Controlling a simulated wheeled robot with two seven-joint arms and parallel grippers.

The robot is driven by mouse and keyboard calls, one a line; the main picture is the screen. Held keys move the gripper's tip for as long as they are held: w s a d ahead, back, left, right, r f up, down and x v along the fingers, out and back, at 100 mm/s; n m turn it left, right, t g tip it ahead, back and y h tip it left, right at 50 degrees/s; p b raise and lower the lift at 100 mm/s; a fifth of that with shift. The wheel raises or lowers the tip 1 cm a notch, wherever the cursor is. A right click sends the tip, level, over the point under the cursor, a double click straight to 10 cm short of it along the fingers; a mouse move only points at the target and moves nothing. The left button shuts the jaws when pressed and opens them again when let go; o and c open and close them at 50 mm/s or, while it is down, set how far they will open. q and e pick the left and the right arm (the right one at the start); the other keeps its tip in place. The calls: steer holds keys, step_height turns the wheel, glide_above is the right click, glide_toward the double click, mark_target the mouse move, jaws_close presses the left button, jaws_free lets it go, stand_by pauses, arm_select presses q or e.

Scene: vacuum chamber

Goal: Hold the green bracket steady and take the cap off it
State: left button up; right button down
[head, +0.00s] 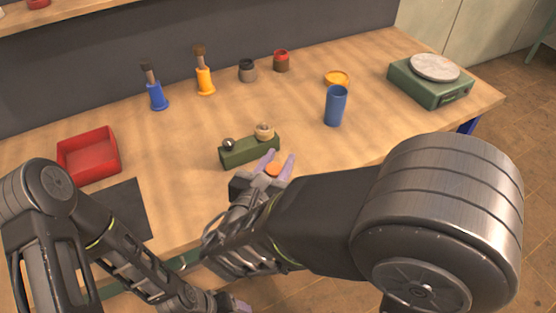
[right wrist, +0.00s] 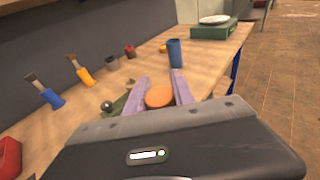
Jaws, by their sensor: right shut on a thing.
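The green bracket (head: 250,152) lies on the wooden table, a long block with a shiny metal ball (head: 228,144) at its left end and a beige round knob (head: 264,131) at its right end. My right gripper (head: 279,161) is just in front of the bracket's right end. Its fingers are shut on a round orange cap (right wrist: 160,96), apart from the bracket as far as I can tell. In the right wrist view the bracket (right wrist: 118,104) is partly hidden behind a finger. My left gripper (head: 238,306) is low at the bottom edge, mostly cut off.
A blue cup (head: 336,106) and a yellow lid (head: 337,78) stand right of the bracket. A green scale (head: 430,84) is at the far right. Brushes in blue (head: 157,96) and yellow (head: 205,80) holders and small jars line the back. A red tray (head: 89,155) is at left.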

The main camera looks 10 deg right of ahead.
steer(key=w+a+m+g+h, duration=0.4)
steer(key=w+a, duration=0.4)
steer(key=a, duration=0.1)
steer(key=shift+m+h, duration=0.3)
steer(key=shift+h, duration=0.1)
stand_by(0.4)
steer(key=s+d+f, duration=0.3)
steer(key=d+f, duration=0.3)
steer(key=d, duration=0.4)
steer(key=s+d+f, duration=0.3)
steer(key=d+f, duration=0.3)
steer(key=d, duration=0.4)
